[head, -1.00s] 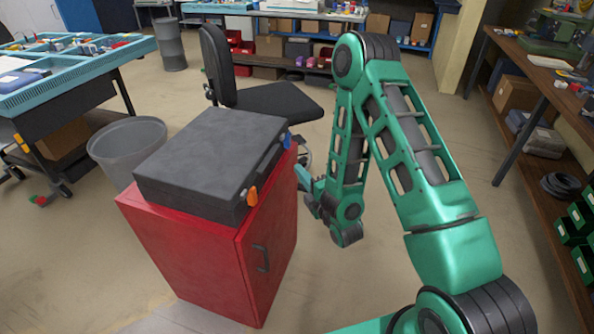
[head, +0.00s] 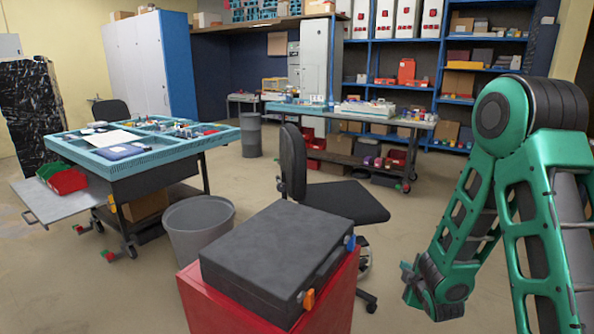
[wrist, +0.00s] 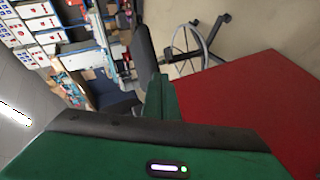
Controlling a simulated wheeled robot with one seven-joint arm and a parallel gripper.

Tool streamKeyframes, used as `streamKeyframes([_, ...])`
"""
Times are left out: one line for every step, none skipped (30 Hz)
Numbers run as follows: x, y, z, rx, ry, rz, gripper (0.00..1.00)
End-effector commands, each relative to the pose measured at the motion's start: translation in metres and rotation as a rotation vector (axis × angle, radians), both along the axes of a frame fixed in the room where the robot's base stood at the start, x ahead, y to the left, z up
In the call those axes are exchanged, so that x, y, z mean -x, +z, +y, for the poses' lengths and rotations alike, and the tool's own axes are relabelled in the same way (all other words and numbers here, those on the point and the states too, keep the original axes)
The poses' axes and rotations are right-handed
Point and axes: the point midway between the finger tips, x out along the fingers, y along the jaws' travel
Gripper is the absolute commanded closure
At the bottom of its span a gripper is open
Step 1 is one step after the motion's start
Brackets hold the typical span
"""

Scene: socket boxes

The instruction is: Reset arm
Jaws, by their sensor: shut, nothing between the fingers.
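My green arm is folded on the right side of the head view. My gripper (head: 406,272) is at its lower end, to the right of the red cabinet (head: 340,300), apart from it and holding nothing that I can see. In the wrist view the green fingers (wrist: 160,92) show together, shut and empty. The red cabinet (wrist: 250,105) fills the right of that view. A black closed case (head: 270,252) with an orange and a blue latch lies flat on the cabinet top.
A grey bin (head: 198,222) stands behind the case at left. A black office chair (head: 335,197) stands behind the cabinet. A workbench with a blue-edged top (head: 110,158) is at left; shelves (head: 465,55) line the back.

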Motion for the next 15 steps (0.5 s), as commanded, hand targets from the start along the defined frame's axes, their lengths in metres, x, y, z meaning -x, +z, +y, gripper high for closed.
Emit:
streamKeyframes([0.005,0.01,-0.014,-0.03,-0.051,0.028,1.0])
streamKeyframes([0.009,0.013,-0.022,-0.053,-0.083,0.052,1.0])
streamKeyframes([0.015,0.018,-0.033,-0.083,-0.129,0.082,1.0])
streamKeyframes([0.021,0.021,-0.041,-0.106,-0.164,0.104,1.0])
streamKeyframes([0.027,0.024,-0.049,-0.129,-0.199,0.125,1.0])
streamKeyframes([0.035,0.029,-0.059,-0.161,-0.246,0.154,1.0])
streamKeyframes([0.042,0.032,-0.065,-0.185,-0.282,0.175,1.0])
streamKeyframes([0.05,0.035,-0.072,-0.209,-0.32,0.194,1.0])
streamKeyframes([0.06,0.04,-0.081,-0.244,-0.37,0.22,1.0])
streamKeyframes([0.069,0.044,-0.087,-0.269,-0.408,0.24,1.0])
streamKeyframes([0.077,0.048,-0.093,-0.296,-0.446,0.257,1.0])
streamKeyframes([0.09,0.052,-0.1,-0.331,-0.498,0.281,1.0])
streamKeyframes([0.099,0.056,-0.104,-0.358,-0.536,0.298,1.0])
streamKeyframes([0.109,0.06,-0.109,-0.386,-0.576,0.316,1.0])
streamKeyframes([0.123,0.064,-0.113,-0.421,-0.628,0.338,1.0])
